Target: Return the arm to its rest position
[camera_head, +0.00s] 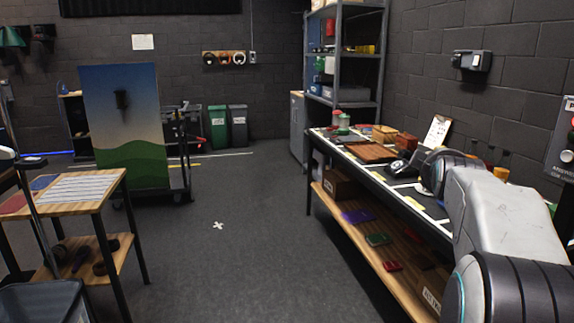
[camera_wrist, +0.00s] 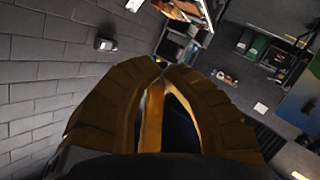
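My arm (camera_head: 505,215) shows at the right of the head view, with pale grey links and dark joints. It extends forward beside and over the right-hand workbench. My gripper (camera_wrist: 160,62) fills the middle of the wrist view. Its two brownish-yellow fingers come together at their tips, with a narrow gap lower down between them. I see no object held at the tips. I cannot make out the gripper in the head view. The wrist view is tilted and looks out over the room.
The long workbench (camera_head: 385,176) holds a wooden board (camera_head: 371,152), a clipboard (camera_head: 437,131) and small items. A metal shelf (camera_head: 345,100) stands behind it. A grey wall box (camera_head: 472,62) hangs above. A small table (camera_head: 95,197) stands left. The middle floor (camera_head: 250,200) is clear.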

